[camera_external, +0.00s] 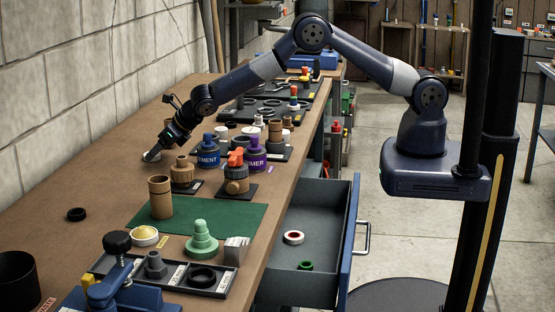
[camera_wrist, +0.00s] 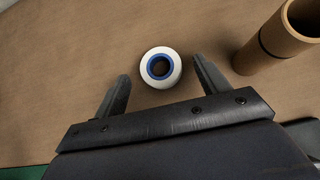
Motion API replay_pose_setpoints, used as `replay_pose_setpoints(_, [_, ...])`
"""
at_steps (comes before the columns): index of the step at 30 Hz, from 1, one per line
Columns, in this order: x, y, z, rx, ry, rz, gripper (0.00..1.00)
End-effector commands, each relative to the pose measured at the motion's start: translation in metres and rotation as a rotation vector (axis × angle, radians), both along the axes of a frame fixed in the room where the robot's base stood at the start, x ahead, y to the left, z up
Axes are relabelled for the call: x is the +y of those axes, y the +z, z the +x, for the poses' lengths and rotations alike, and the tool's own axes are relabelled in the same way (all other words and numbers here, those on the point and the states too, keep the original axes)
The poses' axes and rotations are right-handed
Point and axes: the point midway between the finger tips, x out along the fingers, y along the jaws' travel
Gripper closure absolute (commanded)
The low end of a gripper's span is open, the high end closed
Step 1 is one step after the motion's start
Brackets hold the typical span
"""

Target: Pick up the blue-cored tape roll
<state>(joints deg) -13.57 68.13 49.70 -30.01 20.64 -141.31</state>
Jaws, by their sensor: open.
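The blue-cored tape roll (camera_wrist: 148,70), white with a blue inner ring, lies flat on the brown bench top in the wrist view. My gripper (camera_wrist: 161,72) is open, with one finger to the left of the roll and one to the right, and gaps show on both sides. I cannot tell how far the fingertips are above the bench. In the external view my gripper (camera_external: 155,150) is low over the far left of the bench near the wall. A pale bit of the roll shows there, mostly hidden by the fingers.
A brown tube (camera_wrist: 276,52) with a dark band stands close to the right finger. In the external view, a brown fitting (camera_external: 182,174) and a blue cement can (camera_external: 208,154) stand right of my gripper. An open drawer (camera_external: 330,215) holds a red-cored roll (camera_external: 293,237).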

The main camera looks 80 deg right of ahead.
Motion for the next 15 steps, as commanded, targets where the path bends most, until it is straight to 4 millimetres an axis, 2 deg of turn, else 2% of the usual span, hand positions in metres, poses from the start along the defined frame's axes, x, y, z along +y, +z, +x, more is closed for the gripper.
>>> replay_pose_setpoints(12, [-0.0003,-0.0074,0.0068,0.0,0.0,0.0,0.3])
replay_pose_setpoints(15, [-0.0004,-0.0073,0.0067,0.0,-0.001,0.001,0.38])
